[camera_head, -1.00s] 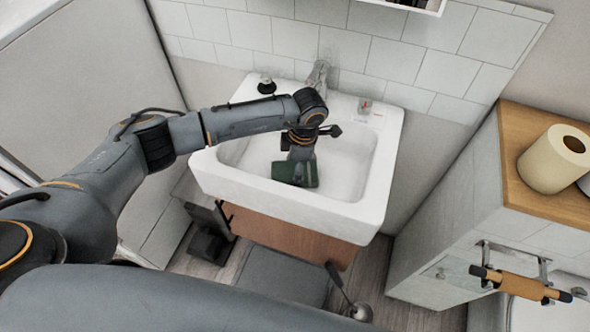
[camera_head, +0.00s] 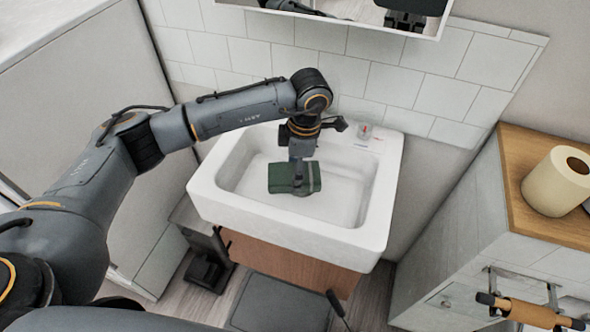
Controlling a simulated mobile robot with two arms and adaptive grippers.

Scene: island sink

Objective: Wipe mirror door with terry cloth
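The dark green terry cloth (camera_head: 281,178) hangs at the fingertips of my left gripper (camera_head: 299,182), over the sink basin. The gripper points down and looks shut on the cloth. The fingertips are partly hidden, and I cannot tell whether the cloth still touches the basin. The mirror door (camera_head: 345,14) shows only its lower part at the top edge of the view, above the tiles. Dark reflections show in it. My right gripper is not in view.
The white sink (camera_head: 283,219) stands against the tiled wall (camera_head: 375,80), with a small bottle (camera_head: 364,132) on its back rim. My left arm crosses its left side. At right, a wood-topped cabinet (camera_head: 525,180) carries a toilet roll (camera_head: 555,183).

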